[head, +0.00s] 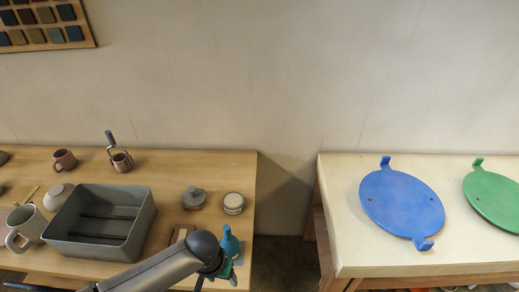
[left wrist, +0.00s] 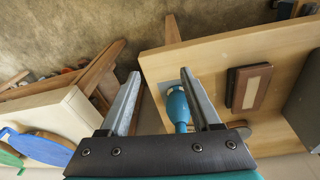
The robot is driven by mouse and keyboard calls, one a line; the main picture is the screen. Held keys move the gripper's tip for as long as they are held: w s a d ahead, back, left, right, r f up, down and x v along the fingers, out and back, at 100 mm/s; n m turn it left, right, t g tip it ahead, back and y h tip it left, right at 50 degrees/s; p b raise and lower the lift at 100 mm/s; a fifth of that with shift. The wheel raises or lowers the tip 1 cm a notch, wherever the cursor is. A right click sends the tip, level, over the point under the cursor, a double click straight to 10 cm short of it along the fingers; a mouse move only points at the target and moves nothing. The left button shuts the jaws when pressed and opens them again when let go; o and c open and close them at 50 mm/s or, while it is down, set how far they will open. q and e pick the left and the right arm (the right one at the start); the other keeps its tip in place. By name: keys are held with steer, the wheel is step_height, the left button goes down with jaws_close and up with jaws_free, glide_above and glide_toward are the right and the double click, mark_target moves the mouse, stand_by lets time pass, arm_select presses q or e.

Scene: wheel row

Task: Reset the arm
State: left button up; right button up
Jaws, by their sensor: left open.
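My left arm comes in from the bottom left of the head view, and its gripper (head: 218,272) is at the front right corner of the left table (head: 225,170). In the left wrist view the two fingers of my left gripper (left wrist: 160,80) are apart. A teal bottle-shaped object (head: 229,243) stands near that corner. In the left wrist view the teal object (left wrist: 177,107) shows between the fingers, close to the right one, with a gap on its left. Whether a finger touches it I cannot tell. My right gripper is in neither view.
The left table holds a grey bin (head: 100,250), a lidded pot (head: 194,198), a round tin (head: 233,203), mugs and a brown framed block (left wrist: 249,87). A gap separates it from the right table (head: 345,230) with blue (head: 402,202) and green (head: 495,198) discs.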

arm_select(q)
steer(key=s+a+f+b, duration=0.2)
steer(key=s+f+b, duration=0.15)
steer(key=f, duration=0.55)
steer(key=s+a+f+t+b, duration=0.15)
steer(key=f+b, duration=0.25)
steer(key=f, duration=0.5)
steer(key=s+a+f+g+b, duration=0.1)
steer(key=s+a+f+b, duration=0.2)
steer(key=f, duration=0.6)
steer(key=s+a+f+b, duration=0.1)
steer(key=s+f+b, duration=0.3)
steer(key=s+f, duration=0.4)
steer(key=s+a+f+b, duration=0.1)
steer(key=s+f+b, duration=0.4)
steer(key=s, duration=1)
step_height(320, 180, down, 3)
steer(key=shift+a+r+y, duration=0.15)
steer(key=shift+a+y, duration=0.15)
steer(key=shift+y, duration=0.1)
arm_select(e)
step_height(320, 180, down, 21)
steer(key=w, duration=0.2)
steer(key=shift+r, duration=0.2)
